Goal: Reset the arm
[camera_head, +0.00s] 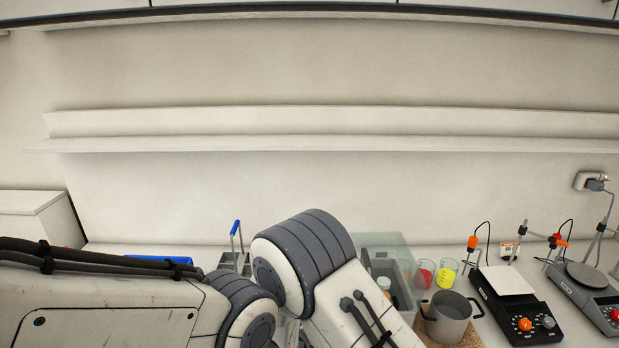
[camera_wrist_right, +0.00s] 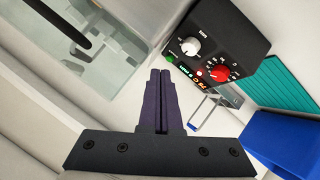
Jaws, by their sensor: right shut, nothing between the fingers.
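My right gripper (camera_wrist_right: 160,72) shows in the right wrist view, with its dark fingers pressed together and nothing between them. Its fingertips lie between a clear tank (camera_wrist_right: 125,75) and a black device with a white and a red knob (camera_wrist_right: 230,45). I cannot tell whether they touch anything. In the head view, arm links of mine fill the bottom left and middle and hide part of the bench. No gripper shows in the head view, and my left gripper is in neither view.
In the head view, the long wall shelf (camera_head: 330,145) is empty. Right of my arm stand beakers with red (camera_head: 425,273) and yellow (camera_head: 446,274) contents, a grey pot (camera_head: 449,318) and black stirrer devices (camera_head: 515,310). A blue bin (camera_wrist_right: 280,140) is at the right wrist view's lower right.

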